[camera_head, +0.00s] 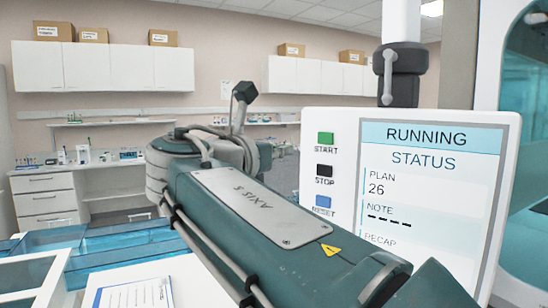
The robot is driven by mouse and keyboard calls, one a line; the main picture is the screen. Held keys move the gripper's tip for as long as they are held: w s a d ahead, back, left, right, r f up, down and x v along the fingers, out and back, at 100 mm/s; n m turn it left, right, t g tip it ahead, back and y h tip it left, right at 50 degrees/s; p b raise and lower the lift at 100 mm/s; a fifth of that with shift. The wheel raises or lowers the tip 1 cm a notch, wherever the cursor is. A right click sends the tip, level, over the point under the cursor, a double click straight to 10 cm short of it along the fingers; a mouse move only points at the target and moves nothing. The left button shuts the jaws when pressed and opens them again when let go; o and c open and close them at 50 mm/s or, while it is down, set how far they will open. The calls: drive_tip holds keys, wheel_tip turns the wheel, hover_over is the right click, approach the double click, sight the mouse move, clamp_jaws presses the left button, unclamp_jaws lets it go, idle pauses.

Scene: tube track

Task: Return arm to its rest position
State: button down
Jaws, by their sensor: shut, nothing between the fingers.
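My gripper is not visible in the head view. A large teal arm link marked "AXIS 5" crosses the middle from the lower right toward the left. I cannot tell for sure whether it is mine. It ends in a grey rounded joint with cables and a dark upright piece, and no fingers show on it. It hides part of the back counter and the lower left part of a white status panel (437,228). The panel reads "RUNNING", "STATUS" and "PLAN 26", with green, black and blue buttons.
A dark clamp (402,72) on a white post stands above the panel. A teal-windowed cabinet (487,60) is at the right edge. Blue translucent trays (120,247) and a paper sheet (135,293) lie at lower left. White drawers (45,203) and wall cupboards stand farther back.

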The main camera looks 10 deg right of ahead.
drive_tip(key=s+d+f+m+g+y, duration=0.25)
drive_tip(key=s+d+f+m, duration=0.2)
drive_tip(key=f, duration=0.45)
drive_tip(key=s+d+f+m+g+y, duration=0.25)
drive_tip(key=d+f+m, duration=0.2)
drive_tip(key=f, duration=0.45)
drive_tip(key=s+a+f+m+g+y, duration=0.1)
drive_tip(key=s+a+f+m+y, duration=0.2)
drive_tip(key=s+f+m+y, duration=0.5)
drive_tip(key=s+f+m, duration=0.6)
drive_tip(key=f+m, duration=0.3)
drive_tip(key=f, duration=0.1)
drive_tip(key=shift+s+f+m+g, duration=0.2)
drive_tip(key=shift+s+m+g, duration=0.05)
drive_tip(key=shift+m+g, duration=0.05)
drive_tip(key=shift+a, duration=0.15)
